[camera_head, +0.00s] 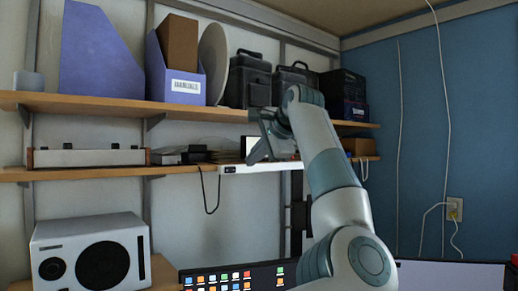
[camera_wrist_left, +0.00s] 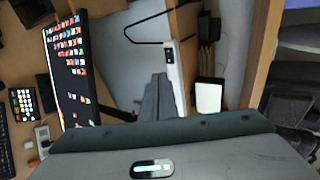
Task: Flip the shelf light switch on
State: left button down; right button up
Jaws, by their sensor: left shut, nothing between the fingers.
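The shelf light is a white bar (camera_head: 258,167) under the front edge of the lower shelf. A small dark switch panel (camera_head: 229,169) is at its left end. The bar (camera_wrist_left: 177,90) and the switch panel (camera_wrist_left: 169,55) also show in the left wrist view. My left gripper (camera_head: 255,153) is raised in front of the lower shelf, a little right of the switch panel. In the left wrist view its fingers (camera_wrist_left: 159,82) are shut and empty, with their tips just short of the panel. I cannot tell whether they touch the bar, or the switch position. My right gripper is not in view.
The upper shelf (camera_head: 60,102) holds file boxes and black cases (camera_head: 248,80) above my gripper. A dark cable (camera_head: 210,195) hangs left of the bar. A lit small screen (camera_wrist_left: 209,97) stands near the bar. A monitor (camera_head: 232,275) and a white speaker (camera_head: 92,255) are below.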

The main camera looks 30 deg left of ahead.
aim_at(234, 170)
pick_arm(q)
jog(key=p+x, duration=0.1)
jog(key=x, duration=0.1)
jog(key=r+p+x, duration=0.1)
jog(key=x, duration=0.2)
jog(key=a+p+x, duration=0.1)
jog(key=p+x, duration=0.1)
jog(key=x, duration=0.1)
jog(key=shift+w+r, duration=0.25)
jog(key=shift+a, duration=0.1)
jog(key=shift+w+a+r+p, duration=0.25)
jog(key=shift+r+p, duration=0.1)
jog(key=shift+p, duration=0.35)
jog(key=shift+w+d, duration=0.15)
jog(key=shift+w, duration=0.05)
jog(key=shift+w+f, duration=0.1)
jog(key=shift+f, duration=0.1)
jog(key=shift+f, duration=0.15)
jog(key=shift+s+f+b, duration=0.15)
jog(key=shift+s+b, duration=0.2)
jog(key=shift+b, duration=0.25)
jog(key=shift+s, duration=0.2)
